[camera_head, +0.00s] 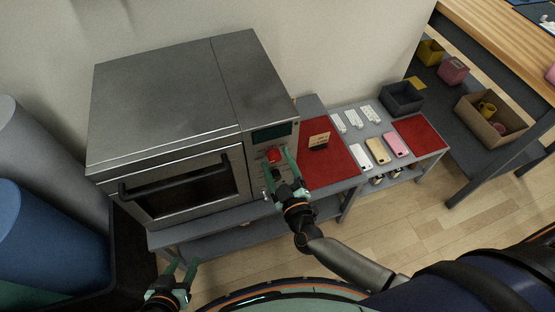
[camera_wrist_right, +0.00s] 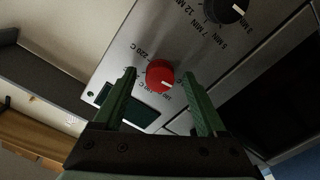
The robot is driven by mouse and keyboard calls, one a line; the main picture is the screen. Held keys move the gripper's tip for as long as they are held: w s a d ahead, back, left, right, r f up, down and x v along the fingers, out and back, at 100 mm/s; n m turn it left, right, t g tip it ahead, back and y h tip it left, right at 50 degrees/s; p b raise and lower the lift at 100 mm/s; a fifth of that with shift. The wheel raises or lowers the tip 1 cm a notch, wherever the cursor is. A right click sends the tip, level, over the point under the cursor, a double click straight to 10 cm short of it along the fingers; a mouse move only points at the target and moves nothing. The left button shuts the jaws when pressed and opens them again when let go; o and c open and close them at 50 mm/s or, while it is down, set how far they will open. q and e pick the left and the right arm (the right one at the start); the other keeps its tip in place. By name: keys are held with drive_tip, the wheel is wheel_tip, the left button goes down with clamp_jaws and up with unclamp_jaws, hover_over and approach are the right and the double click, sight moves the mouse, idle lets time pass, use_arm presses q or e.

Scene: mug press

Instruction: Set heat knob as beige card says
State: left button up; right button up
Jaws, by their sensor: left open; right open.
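The red heat knob (camera_head: 273,155) is on the front panel of the grey press oven; it also shows in the right wrist view (camera_wrist_right: 159,74). Its white mark points to the lower right there. A 220 C label is readable beside it; the other temperature labels are hard to read. My right gripper (camera_head: 277,168) is open, its fingers either side of the knob in the wrist view; I cannot tell whether they touch it. The beige card (camera_head: 319,141) stands on the red mat, its writing too small to read. My left gripper (camera_head: 182,266) is open and empty, low in front of the oven.
A black knob with minute labels (camera_wrist_right: 232,9) is beside the red one. The oven door handle (camera_head: 175,183) juts out left of the panel. Phone-like slabs (camera_head: 378,151) and white strips lie on the grey table. A dark grey bin (camera_head: 402,98) stands at its back.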

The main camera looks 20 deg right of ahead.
drive_tip(key=shift+c, duration=0.3)
clamp_jaws()
